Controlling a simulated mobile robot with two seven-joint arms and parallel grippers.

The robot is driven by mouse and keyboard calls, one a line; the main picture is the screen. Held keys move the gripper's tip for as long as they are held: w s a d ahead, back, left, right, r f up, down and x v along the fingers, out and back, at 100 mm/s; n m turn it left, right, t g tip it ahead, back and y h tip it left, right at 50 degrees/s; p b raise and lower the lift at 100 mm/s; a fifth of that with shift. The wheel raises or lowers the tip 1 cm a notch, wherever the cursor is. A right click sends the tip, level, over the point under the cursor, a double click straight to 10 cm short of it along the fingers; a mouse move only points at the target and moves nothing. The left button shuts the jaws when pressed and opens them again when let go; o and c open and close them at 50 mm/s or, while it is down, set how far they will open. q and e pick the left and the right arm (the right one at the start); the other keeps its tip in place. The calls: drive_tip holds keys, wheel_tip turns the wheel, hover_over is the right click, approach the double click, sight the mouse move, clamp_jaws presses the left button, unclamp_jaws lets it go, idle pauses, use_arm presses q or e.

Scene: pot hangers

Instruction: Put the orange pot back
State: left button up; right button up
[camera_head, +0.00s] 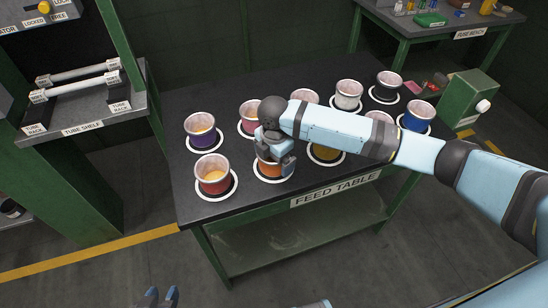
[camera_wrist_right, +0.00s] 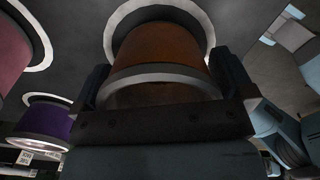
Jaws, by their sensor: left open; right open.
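The orange pot (camera_head: 268,168) stands upright inside a white ring at the front of the feed table (camera_head: 240,205), partly hidden by my right gripper. My right gripper (camera_head: 276,150) points down at it. In the right wrist view the orange pot (camera_wrist_right: 160,48) lies between the two spread fingers (camera_wrist_right: 160,85), with its pale rim close to the palm. The right gripper is open; whether the fingers touch the pot's sides cannot be told. My left gripper (camera_head: 158,298) is open and empty at the bottom edge of the head view, in front of the table.
Yellow (camera_head: 324,155), blue (camera_head: 417,116), white (camera_head: 348,95) and black (camera_head: 387,86) pots stand further right. A tube shelf (camera_head: 85,122) is at the left, a green box (camera_head: 468,98) at the right.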

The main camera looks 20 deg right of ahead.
wheel_tip(320, 180, up, 12)
drive_tip(key=p, duration=0.1)
idle(0.6)
